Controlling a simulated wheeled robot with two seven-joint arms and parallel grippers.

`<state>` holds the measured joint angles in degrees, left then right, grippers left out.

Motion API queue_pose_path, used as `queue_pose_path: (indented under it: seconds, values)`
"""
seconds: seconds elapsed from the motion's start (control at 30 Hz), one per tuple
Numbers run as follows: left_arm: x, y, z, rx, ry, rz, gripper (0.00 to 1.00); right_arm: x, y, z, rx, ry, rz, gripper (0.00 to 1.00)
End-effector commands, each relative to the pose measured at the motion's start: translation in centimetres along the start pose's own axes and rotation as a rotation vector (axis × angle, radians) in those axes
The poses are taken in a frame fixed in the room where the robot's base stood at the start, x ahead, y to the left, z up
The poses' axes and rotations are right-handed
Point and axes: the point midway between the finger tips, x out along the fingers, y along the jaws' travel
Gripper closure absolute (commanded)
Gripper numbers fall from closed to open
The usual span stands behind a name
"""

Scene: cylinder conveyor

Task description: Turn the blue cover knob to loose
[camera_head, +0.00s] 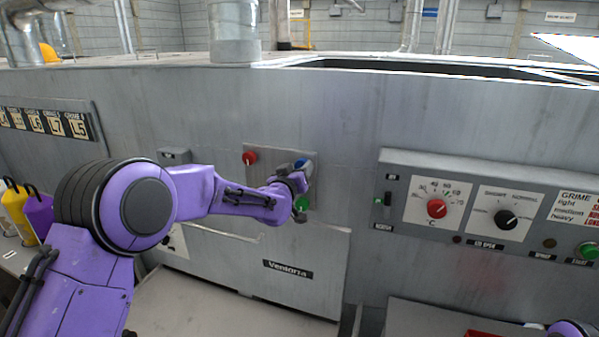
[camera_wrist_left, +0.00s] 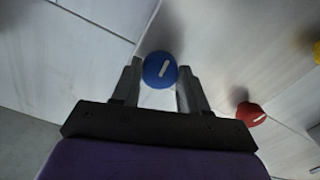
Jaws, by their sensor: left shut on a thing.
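The blue cover knob (camera_head: 300,163) is on a small grey plate on the front of the machine, partly hidden by my left gripper (camera_head: 299,174) in the head view. In the left wrist view the blue knob (camera_wrist_left: 158,76) is round, with a white mark that leans up to the right. It sits between the two fingers of my left gripper (camera_wrist_left: 159,68), which is shut on it. My right gripper is not in view; a purple piece of my right arm shows at the bottom right of the head view.
A control panel (camera_head: 467,180) with red and black dials stands out to the right. Yellow and purple containers are at the far left.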

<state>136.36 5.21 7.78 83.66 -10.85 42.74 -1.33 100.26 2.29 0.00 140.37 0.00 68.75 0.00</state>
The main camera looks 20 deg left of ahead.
Motion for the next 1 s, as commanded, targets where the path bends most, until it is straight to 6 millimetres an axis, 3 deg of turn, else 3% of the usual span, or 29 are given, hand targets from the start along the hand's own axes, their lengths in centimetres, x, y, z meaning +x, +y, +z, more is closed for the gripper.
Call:
queue_pose_path:
  seconds: [1.0]
  values:
    - [0.0,-0.2,0.3,-0.936,0.001,-0.001,0.87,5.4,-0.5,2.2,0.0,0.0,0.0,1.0]
